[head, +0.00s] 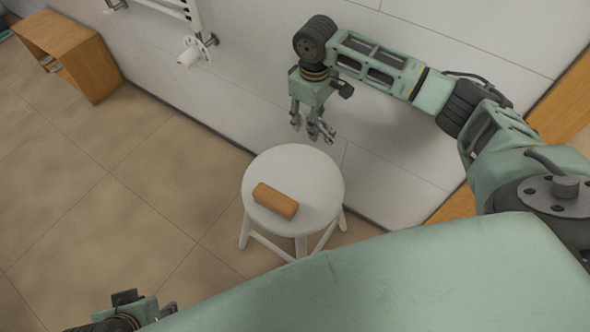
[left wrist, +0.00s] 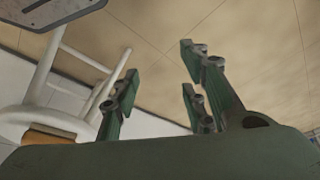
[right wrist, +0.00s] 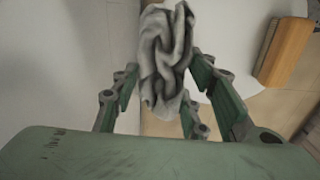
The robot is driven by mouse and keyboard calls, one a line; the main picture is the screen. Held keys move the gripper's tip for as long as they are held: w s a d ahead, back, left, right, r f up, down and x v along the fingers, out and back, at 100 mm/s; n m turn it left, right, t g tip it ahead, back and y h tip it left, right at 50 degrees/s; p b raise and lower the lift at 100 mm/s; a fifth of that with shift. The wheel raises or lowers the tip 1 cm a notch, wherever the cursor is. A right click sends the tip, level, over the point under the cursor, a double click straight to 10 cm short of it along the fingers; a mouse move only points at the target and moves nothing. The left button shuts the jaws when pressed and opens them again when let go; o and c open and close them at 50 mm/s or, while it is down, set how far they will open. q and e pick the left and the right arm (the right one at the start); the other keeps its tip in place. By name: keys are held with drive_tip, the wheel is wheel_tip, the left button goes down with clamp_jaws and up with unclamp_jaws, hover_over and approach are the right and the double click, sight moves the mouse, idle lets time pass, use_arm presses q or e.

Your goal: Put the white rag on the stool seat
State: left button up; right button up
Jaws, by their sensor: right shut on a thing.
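The white stool (head: 300,165) stands near the wall, with its round seat facing up. My right gripper (head: 312,130) is just beyond the seat's back edge in the head view, between it and the wall, with its fingers pointing down. In the right wrist view, the crumpled greyish-white rag (right wrist: 165,55) is held at the fingers of the right gripper (right wrist: 170,100), with the seat (right wrist: 225,40) behind it.
A wooden block, perhaps a brush (head: 275,200), lies on the front left of the seat. The seat's back and right are bare. A wooden cabinet (head: 75,50) stands at the back left. A white rack with a hanging white item (head: 190,52) is on the wall. The left floor is clear.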

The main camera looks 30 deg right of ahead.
sight(296, 169)
drive_tip(key=a+f, duration=0.1)
drive_tip(key=s+a+f, duration=0.1)
drive_tip(key=s+a+f+b, duration=0.1)
drive_tip(key=shift+s+a, duration=0.25)
drive_tip(key=shift+a, duration=0.1)
drive_tip(key=s+a+f, duration=0.1)
drive_tip(key=s+a, duration=0.1)
drive_tip(key=shift+a+f+b, duration=0.3)
drive_tip(key=shift+a+f, duration=0.3)
wheel_tip(296, 169, down, 4)
drive_tip(key=shift+r+b, duration=0.15)
drive_tip(key=shift+b, duration=0.75)
use_arm(q)
drive_tip(key=w+d+r+t+h, duration=0.1)
drive_tip(key=w+d+r+t, duration=0.1)
drive_tip(key=w, duration=0.4)
drive_tip(key=w+d+r+t+h, duration=0.1)
drive_tip(key=w+d+r+t, duration=0.1)
drive_tip(key=w+t, duration=0.3)
drive_tip(key=shift+w+d+r, duration=0.15)
drive_tip(key=shift+w+r, duration=0.65)
drive_tip(key=shift+w, duration=0.3)
